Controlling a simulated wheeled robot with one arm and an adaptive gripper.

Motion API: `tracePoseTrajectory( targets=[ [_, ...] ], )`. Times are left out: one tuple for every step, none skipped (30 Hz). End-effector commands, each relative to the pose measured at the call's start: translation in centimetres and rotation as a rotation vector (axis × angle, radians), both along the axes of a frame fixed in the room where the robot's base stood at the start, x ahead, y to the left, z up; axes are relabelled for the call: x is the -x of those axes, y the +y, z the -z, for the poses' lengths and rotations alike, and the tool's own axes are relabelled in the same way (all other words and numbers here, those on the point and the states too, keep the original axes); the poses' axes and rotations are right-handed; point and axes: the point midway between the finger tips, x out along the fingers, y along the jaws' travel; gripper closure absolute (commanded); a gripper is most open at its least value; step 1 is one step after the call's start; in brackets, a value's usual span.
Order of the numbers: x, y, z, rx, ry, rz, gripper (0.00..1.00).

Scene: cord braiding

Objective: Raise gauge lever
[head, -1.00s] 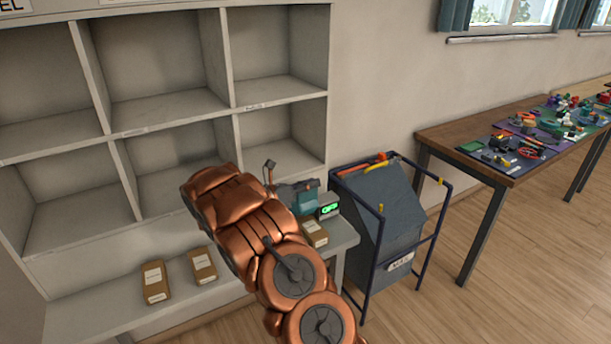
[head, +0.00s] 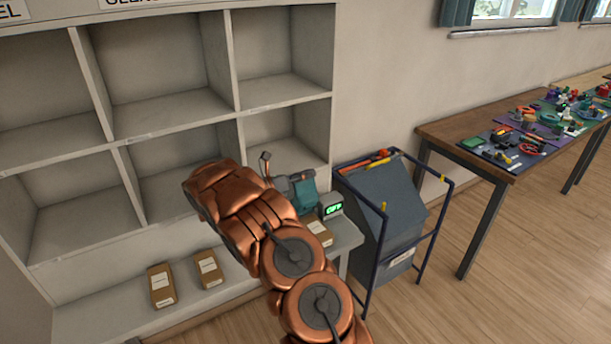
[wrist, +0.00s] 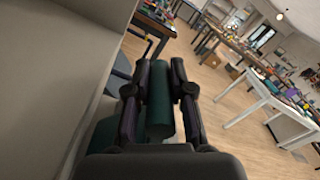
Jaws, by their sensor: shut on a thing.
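My gripper (wrist: 160,105) is shut on a dark teal cylindrical piece (wrist: 159,108), which stands between the two fingers in the wrist view. In the head view a teal part (head: 304,190) shows beside the end of my copper arm, just above and left of a small grey unit with a lit green display (head: 333,210). The unit sits at the right end of the shelf's lower ledge. I cannot tell whether the teal piece is the gauge lever's handle. My arm hides part of this area, and the display text is too small to read.
Cubbyhole shelving (head: 165,133) stands at the left, with small brown boxes (head: 162,286) on its lower ledge. A grey bin in a blue frame (head: 379,215) stands close on the right. A cluttered wooden table (head: 455,143) is farther right. The floor before it is clear.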

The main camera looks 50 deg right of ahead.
Motion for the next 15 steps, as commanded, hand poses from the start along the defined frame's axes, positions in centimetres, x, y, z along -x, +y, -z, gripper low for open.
tracePoseTrajectory(
  targets=[
    [0.04, 0.0, 0.31, -0.005, 0.001, 0.0, 1.0],
    [0.03, 0.01, 0.31, -0.005, 0.001, 0.0, 1.0],
    [0.03, 0.01, 0.32, -0.005, 0.001, 0.0, 1.0],
    [0.03, 0.02, 0.32, -0.005, 0.001, 0.0, 1.0],
    [-0.01, 0.09, 0.33, -0.005, 0.001, 0.0, 0.77],
    [-0.01, 0.11, 0.33, -0.006, 0.001, -0.001, 0.73],
    [-0.02, 0.12, 0.31, -0.006, 0.0, -0.001, 0.7],
    [-0.01, 0.12, 0.3, -0.005, 0.0, 0.0, 0.66],
    [-0.02, 0.12, 0.26, -0.004, 0.0, -0.001, 0.62],
    [-0.02, 0.12, 0.24, -0.004, 0.0, -0.001, 0.59],
    [-0.02, 0.12, 0.22, -0.004, 0.0, -0.001, 0.56],
    [-0.03, 0.11, 0.2, -0.003, 0.0, -0.002, 0.53],
    [-0.03, 0.12, 0.19, -0.003, 0.0, -0.002, 0.53],
    [-0.03, 0.12, 0.18, -0.003, -0.001, -0.001, 0.53],
    [-0.03, 0.11, 0.17, -0.003, -0.001, -0.001, 0.53]
  ],
)
